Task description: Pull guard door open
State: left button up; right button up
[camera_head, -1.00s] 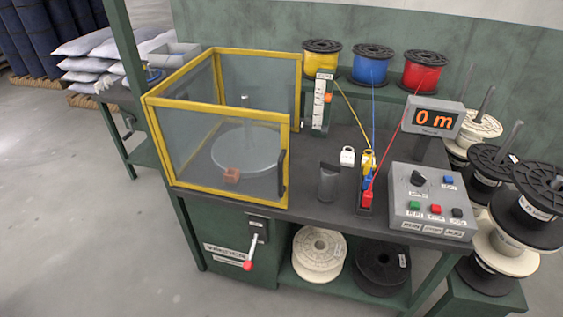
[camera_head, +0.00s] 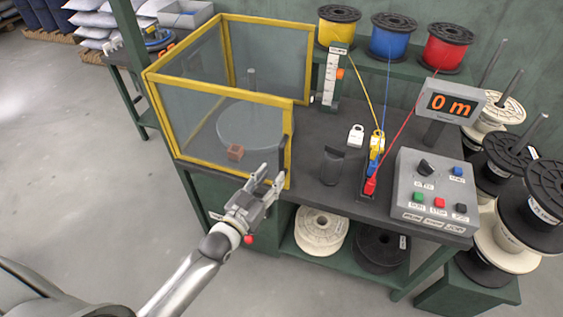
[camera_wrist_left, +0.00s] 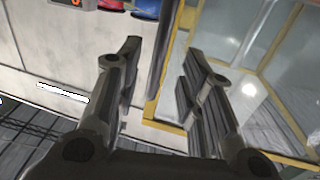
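The guard door (camera_head: 215,125) is a clear panel in a yellow frame on the front of the box-shaped guard. It looks closed. A dark upright handle (camera_head: 285,152) is at its right edge. My left gripper (camera_head: 270,175) is open and empty, just in front of the handle's lower end. In the left wrist view, the fingers of the gripper (camera_wrist_left: 160,72) are spread apart. The dark handle (camera_wrist_left: 161,45) shows beyond and between them, beside the yellow frame (camera_wrist_left: 152,105). Contact with the handle cannot be told. My right gripper is out of view.
A round plate (camera_head: 255,122) and a small reddish-brown block (camera_head: 235,152) are inside the guard. A dark holder (camera_head: 332,165), white padlock (camera_head: 356,134) and control box (camera_head: 434,185) stand to the right. Open floor (camera_head: 75,200) lies left of the bench.

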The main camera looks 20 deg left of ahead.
aim_at(280, 167)
pick_arm(q)
jog(key=x, duration=0.6)
jog(key=shift+d+p, duration=0.1)
jog(key=shift+p, duration=0.2)
grip_shut()
